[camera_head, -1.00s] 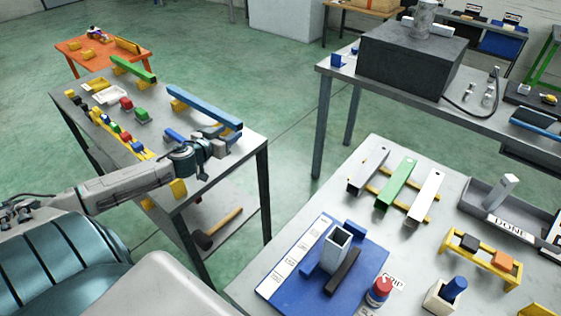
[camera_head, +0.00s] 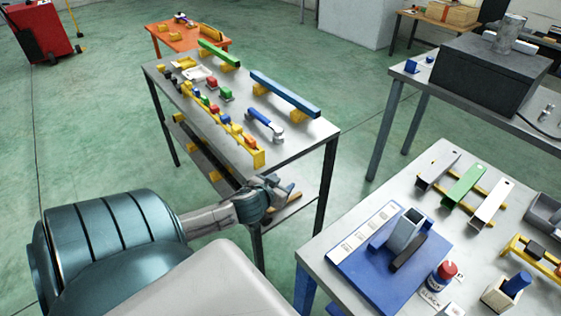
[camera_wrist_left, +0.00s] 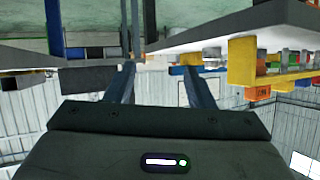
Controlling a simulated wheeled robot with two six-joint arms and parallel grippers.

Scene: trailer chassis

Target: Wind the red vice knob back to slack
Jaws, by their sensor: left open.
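My left gripper (camera_head: 284,188) is well left of the vice, beside the front edge of the left table. In the left wrist view its fingers (camera_wrist_left: 160,85) are apart with nothing between them. My right gripper is not in view.
The left table (camera_head: 300,140) holds blue and green bars, a blue-handled tool (camera_head: 262,122) and a yellow rack (camera_head: 240,143). Open floor separates the tables.

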